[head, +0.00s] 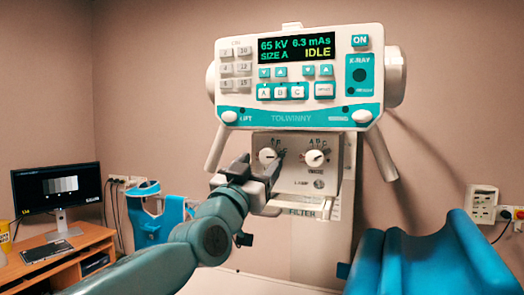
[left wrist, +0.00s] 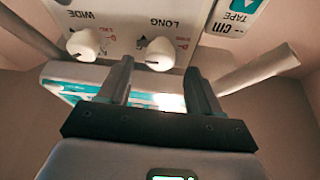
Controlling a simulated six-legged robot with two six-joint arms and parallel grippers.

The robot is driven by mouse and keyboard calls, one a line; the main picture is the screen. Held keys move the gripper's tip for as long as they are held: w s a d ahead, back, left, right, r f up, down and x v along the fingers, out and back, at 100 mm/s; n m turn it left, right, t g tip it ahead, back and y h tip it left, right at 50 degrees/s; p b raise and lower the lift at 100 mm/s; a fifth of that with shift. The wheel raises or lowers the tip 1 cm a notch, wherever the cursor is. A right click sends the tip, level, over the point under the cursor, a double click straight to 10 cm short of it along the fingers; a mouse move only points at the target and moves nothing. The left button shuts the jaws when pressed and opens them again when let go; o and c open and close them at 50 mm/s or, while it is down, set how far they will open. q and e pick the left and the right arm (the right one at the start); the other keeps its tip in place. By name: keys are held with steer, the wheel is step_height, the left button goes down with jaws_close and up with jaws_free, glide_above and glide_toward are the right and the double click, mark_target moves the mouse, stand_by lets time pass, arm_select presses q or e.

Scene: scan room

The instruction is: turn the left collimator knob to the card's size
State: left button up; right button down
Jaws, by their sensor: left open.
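The left collimator knob (head: 267,155) is a white round dial on the collimator panel (head: 288,182), partly covered by my gripper in the head view. In the left wrist view the panel appears upside down, and this knob (left wrist: 160,54), labelled LONG, shows between the two finger lines. The other knob (head: 314,158), labelled WIDE, sits to its right in the head view. My left gripper (head: 258,172) is open just in front of the left knob; its fingers (left wrist: 161,68) are empty. I cannot tell whether they touch the knob. My right gripper is not in view.
The console (head: 295,98) above reads SIZE A and IDLE. I cannot make out a separate card. A handle (head: 218,146) hangs at each lower console corner, close to the collimator. A blue padded support (head: 435,262) stands at lower right; a desk (head: 55,255) with a monitor is left.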

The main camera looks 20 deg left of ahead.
arm_select(q)
steer(key=shift+f+x, duration=0.25)
steer(key=shift+x, duration=0.95)
steer(key=shift+s+r, duration=0.1)
steer(key=shift+s, duration=0.1)
steer(key=shift+w, duration=0.15)
steer(key=c, duration=1)
steer(key=shift+c, duration=0.2)
